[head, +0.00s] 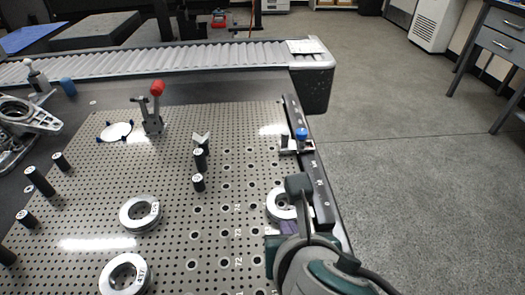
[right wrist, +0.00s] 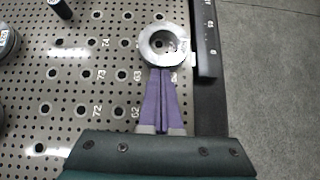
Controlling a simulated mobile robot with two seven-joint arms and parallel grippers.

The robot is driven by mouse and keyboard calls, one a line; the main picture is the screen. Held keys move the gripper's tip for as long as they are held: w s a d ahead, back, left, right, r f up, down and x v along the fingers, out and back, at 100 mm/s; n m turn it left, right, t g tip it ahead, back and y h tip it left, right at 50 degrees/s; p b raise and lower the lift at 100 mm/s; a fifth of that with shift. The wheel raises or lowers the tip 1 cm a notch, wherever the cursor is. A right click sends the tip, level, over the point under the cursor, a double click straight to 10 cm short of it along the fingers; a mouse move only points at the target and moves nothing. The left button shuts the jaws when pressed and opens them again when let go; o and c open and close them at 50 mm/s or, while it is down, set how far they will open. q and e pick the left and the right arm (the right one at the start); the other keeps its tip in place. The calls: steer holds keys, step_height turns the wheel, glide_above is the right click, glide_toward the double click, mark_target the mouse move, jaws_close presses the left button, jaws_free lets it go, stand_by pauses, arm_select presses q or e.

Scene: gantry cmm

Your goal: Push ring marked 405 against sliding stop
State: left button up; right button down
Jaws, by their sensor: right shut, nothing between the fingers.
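A silver ring (head: 280,203) lies flat on the perforated plate beside the dark rail at the right edge. It also shows in the right wrist view (right wrist: 147,45); its number is not readable. My right gripper (head: 289,227) is low over the plate, partly hidden by its own arm. In the right wrist view its purple fingers (right wrist: 161,72) are together and empty, tips at the ring's near rim; I cannot tell if they touch. The stop with a blue knob (head: 301,134) sits on the rail, farther away than the ring, with a gap between them. My left gripper is out of view.
Two other marked rings (head: 128,214) (head: 110,276) lie left on the plate. The plate between ring and stop looks clear.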

mark_target(295, 210)
steer(key=w, duration=0.1)
steer(key=w+d, duration=0.1)
steer(key=w, duration=0.1)
steer(key=w+b, duration=0.1)
steer(key=shift+w+d+f, duration=0.15)
steer(key=shift+d+f, duration=0.05)
steer(key=shift+d, duration=0.1)
steer(key=w+b, duration=0.2)
steer(key=w, duration=0.3)
steer(key=shift+w+d, duration=0.1)
steer(key=shift+w, duration=0.2)
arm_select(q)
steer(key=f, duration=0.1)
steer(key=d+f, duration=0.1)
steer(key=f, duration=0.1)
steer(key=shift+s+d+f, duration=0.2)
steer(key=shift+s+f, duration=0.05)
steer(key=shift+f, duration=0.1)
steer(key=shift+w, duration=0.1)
arm_select(e)
steer(key=shift+r, duration=0.1)
